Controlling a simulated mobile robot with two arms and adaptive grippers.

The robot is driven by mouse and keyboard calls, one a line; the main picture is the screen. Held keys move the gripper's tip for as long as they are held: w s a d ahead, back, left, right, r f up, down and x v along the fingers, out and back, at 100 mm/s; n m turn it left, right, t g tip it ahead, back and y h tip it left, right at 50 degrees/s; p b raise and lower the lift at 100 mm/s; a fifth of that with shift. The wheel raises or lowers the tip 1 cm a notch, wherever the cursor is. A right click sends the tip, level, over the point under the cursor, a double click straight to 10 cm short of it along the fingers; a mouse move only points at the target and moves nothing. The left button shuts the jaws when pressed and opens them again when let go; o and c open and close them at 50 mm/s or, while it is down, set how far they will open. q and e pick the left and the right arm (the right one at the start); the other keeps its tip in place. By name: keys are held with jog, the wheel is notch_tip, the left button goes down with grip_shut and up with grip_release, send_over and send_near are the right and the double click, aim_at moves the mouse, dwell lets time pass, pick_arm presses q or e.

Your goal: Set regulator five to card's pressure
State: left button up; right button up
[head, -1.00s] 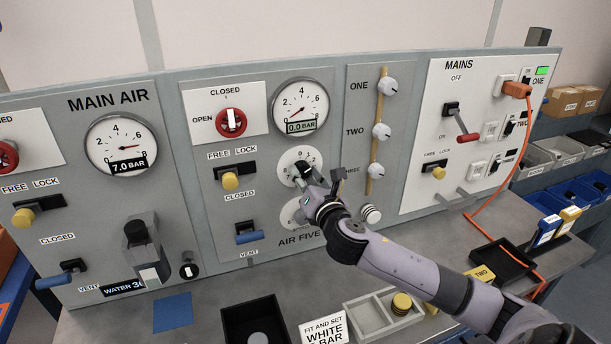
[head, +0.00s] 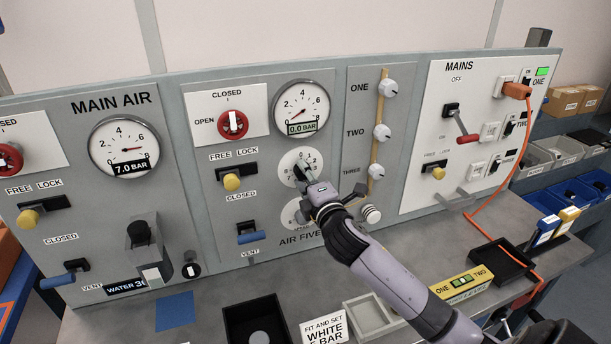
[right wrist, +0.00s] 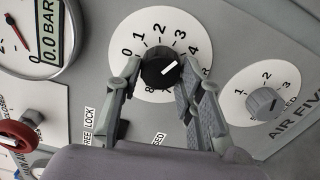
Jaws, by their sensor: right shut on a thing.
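The AIR FIVE panel (head: 200,140) has a round white regulator dial with numbers (right wrist: 135,45) and a black knob (right wrist: 160,70). My right gripper (right wrist: 155,88) is shut on this knob, one finger on each side. The knob's white pointer line points up and right, roughly toward the 4. The gauge above (head: 301,107) shows 0.0 BAR. The card (head: 324,328) at the bottom edge reads FIT AND SET WHITE and a BAR value whose digit is cut off and unclear. My left gripper is not in view.
A smaller grey knob dial (right wrist: 266,100) sits beside the held knob. On the panel are a red valve (head: 232,124), a yellow-knobbed slide (head: 232,183) and a blue vent lever (head: 251,237). The MAIN AIR gauge (head: 124,147) shows 7.0 BAR. An orange cable (head: 500,180) hangs at right.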

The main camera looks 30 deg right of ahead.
jog(key=shift+r+m+p, duration=0.1)
jog(key=shift+m+p, duration=1.1)
jog(key=shift+m, duration=3.9)
jog(key=o, duration=1.2)
jog(key=shift+c, duration=0.2)
jog(key=v, duration=1.2)
